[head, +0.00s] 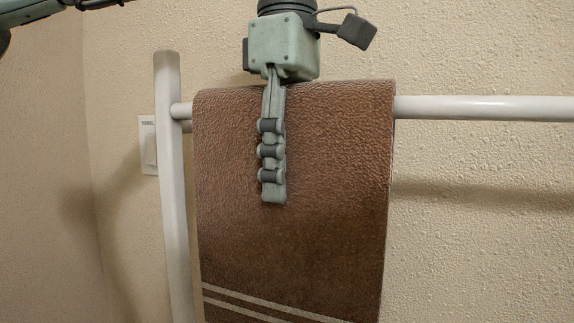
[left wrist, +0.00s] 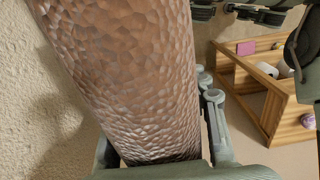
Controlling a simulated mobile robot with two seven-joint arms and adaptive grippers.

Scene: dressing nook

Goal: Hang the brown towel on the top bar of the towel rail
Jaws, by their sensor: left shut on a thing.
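The brown towel (head: 320,170) hangs in front of the top bar (head: 480,108) of the white towel rail, near its left post (head: 171,190). Its upper edge lies a little above the bar and covers it there. Whether cloth also hangs behind the bar is hidden. Pale stripes cross the towel low down. My left gripper (head: 274,190) points down at the towel's top edge, shut on it, with one finger across the front. The other finger is hidden behind the cloth. In the left wrist view the towel (left wrist: 130,75) runs down between the fingers. My right gripper is not in the head view.
The bar is bare to the right of the towel. A textured wall (head: 490,250) stands close behind, with a white switch plate (head: 148,145) left of the post. A wooden shelf unit (left wrist: 262,100) with small items shows at right in the left wrist view.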

